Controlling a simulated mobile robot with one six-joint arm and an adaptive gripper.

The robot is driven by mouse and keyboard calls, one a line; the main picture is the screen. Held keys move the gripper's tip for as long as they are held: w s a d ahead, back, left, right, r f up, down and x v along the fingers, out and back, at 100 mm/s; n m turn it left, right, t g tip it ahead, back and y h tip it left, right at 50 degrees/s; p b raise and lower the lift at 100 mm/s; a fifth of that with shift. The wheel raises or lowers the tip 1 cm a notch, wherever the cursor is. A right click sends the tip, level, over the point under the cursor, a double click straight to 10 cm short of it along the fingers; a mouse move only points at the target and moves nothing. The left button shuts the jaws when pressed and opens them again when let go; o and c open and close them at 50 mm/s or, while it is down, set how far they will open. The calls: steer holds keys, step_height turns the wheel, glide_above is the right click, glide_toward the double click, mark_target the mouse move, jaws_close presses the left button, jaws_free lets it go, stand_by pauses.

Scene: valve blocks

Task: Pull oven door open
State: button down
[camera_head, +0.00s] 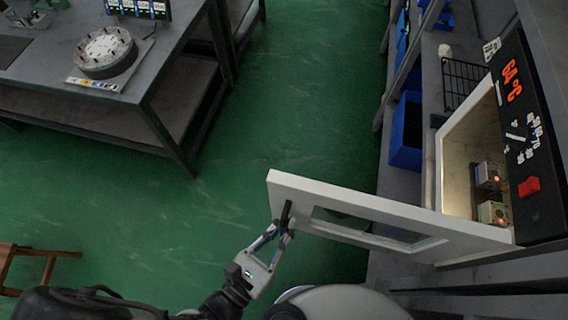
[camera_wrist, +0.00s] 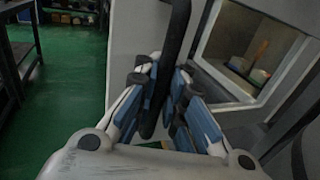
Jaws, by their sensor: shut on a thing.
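The oven (camera_head: 530,150) stands at the right in the head view, with a black front panel showing red digits. Its white door (camera_head: 385,208) stands wide open, swung out to the left, and has a window in it. The dark door handle (camera_head: 287,214) is near the door's free end. My gripper (camera_head: 282,229) is shut on this handle. In the wrist view the black handle (camera_wrist: 172,60) runs between the blue-padded fingers of my gripper (camera_wrist: 160,85). Inside the lit oven chamber are small valve blocks (camera_head: 490,176) with red lights.
A grey workbench (camera_head: 150,75) with a round fixture (camera_head: 104,50) stands at the upper left. Blue bins (camera_head: 406,130) and a wire rack (camera_head: 462,82) are beside the oven. A wooden stool (camera_head: 40,252) is at the lower left. Green floor between is clear.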

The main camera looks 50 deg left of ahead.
steer(key=shift+s+a, duration=0.1)
steer(key=shift+a, duration=0.05)
steer(key=c, duration=1.7)
jaws_free()
steer(key=shift+s, duration=0.1)
steer(key=v, duration=1.2)
